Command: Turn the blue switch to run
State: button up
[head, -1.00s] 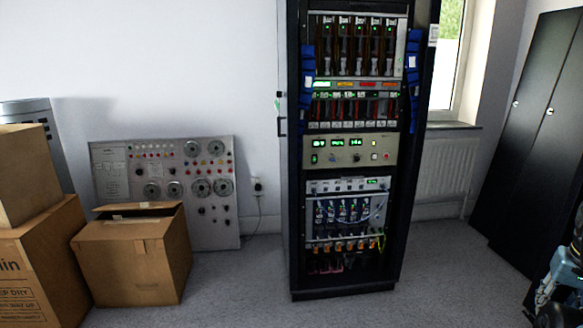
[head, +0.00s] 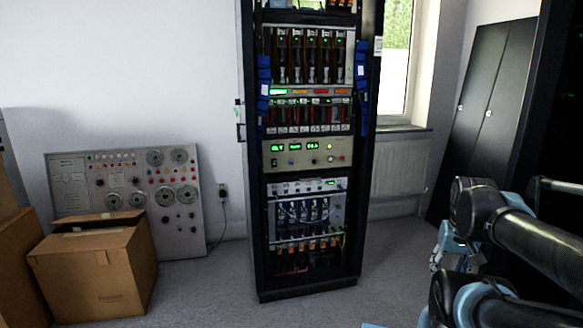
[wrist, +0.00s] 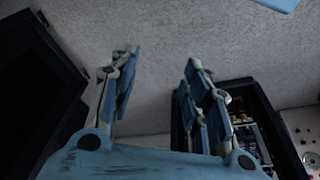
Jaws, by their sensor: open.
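I cannot pick out a blue switch in either view; the controls are too small to tell apart. A tall black equipment rack (head: 252,220) stands in the middle of the head view. It holds a beige panel (head: 340,152) with green displays and small knobs. My gripper (wrist: 160,82) has its blue fingers spread wide with nothing between them in the wrist view. Part of the rack (wrist: 265,105) shows behind the right fingers, well beyond them. In the head view my arm is at the lower right, apart from the rack.
A grey panel with dials (head: 110,182) leans on the wall at left, behind an open cardboard box (head: 95,275). Another box (head: 15,265) is at the left edge. Dark cabinets (head: 485,115) stand at the back right, beside a window (head: 397,60). Floor before the rack is clear.

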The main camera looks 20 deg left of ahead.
jog(key=w+r+m+t+h, duration=0.1)
jog(key=w+r+t+h, duration=0.2)
jog(key=w, duration=0.8)
jog(key=w+r+t, duration=0.2)
jog(key=w+r, duration=0.3)
jog(key=w, duration=0.6)
jog(key=w+a+r+t+y, duration=0.1)
jog(key=w+a+r+t, duration=0.15)
jog(key=w+a, duration=0.4)
jog(key=w+a+r+t, duration=0.2)
jog(key=w+a+t, duration=0.1)
jog(key=w+a, duration=0.4)
jog(key=n+t+y, duration=0.3)
jog(key=n+y, duration=0.4)
jog(key=y, duration=0.4)
send_near(292, 163)
jog(key=shift+g, duration=0.25)
jog(key=x, duration=0.9)
jog(key=shift+w+r, duration=0.15)
